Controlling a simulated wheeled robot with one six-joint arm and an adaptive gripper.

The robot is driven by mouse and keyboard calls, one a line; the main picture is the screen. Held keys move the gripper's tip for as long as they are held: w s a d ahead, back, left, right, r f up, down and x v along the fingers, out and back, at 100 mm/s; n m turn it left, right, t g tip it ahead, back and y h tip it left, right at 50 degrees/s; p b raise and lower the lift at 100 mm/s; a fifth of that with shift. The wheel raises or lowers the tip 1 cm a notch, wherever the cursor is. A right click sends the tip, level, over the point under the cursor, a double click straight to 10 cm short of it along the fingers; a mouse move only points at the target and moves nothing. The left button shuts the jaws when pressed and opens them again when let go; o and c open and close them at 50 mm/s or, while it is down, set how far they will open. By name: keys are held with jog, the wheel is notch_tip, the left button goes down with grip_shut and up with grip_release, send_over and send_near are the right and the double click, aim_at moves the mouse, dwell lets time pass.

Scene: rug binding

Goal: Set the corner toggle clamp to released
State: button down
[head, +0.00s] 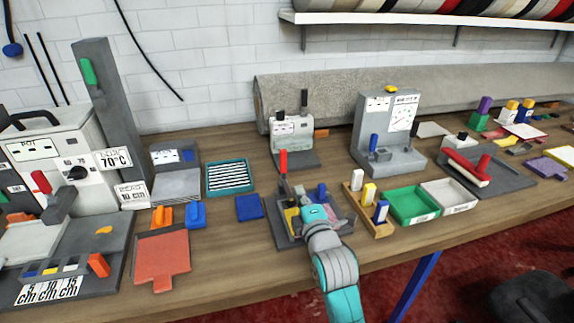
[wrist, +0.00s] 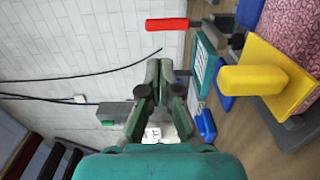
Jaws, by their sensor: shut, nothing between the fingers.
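The corner toggle clamp's red handle (head: 283,161) stands upright at the back left of a dark grey fixture (head: 285,237) on the bench. In the wrist view, which is turned on its side, the red handle (wrist: 167,24) lies beyond and above my fingertips in the picture. My gripper (wrist: 158,68) is shut and empty, apart from the handle. In the head view my turquoise wrist covers the front right of the fixture and hides the fingers. A yellow block (wrist: 265,80) and a pink speckled piece (wrist: 288,22) are close on the right of the wrist view. The clamp's pressing end is not clear.
A wooden rack with coloured blocks (head: 380,226) and a green tray (head: 410,206) stand right of the fixture. A blue pad (head: 249,207) and a teal striped tray (head: 230,175) are left. A grey machine (head: 292,129) stands behind. Some bare wood shows at the left front.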

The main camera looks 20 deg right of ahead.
aim_at(284, 159)
jog(key=w, duration=1.3)
jog(key=shift+w, duration=0.35)
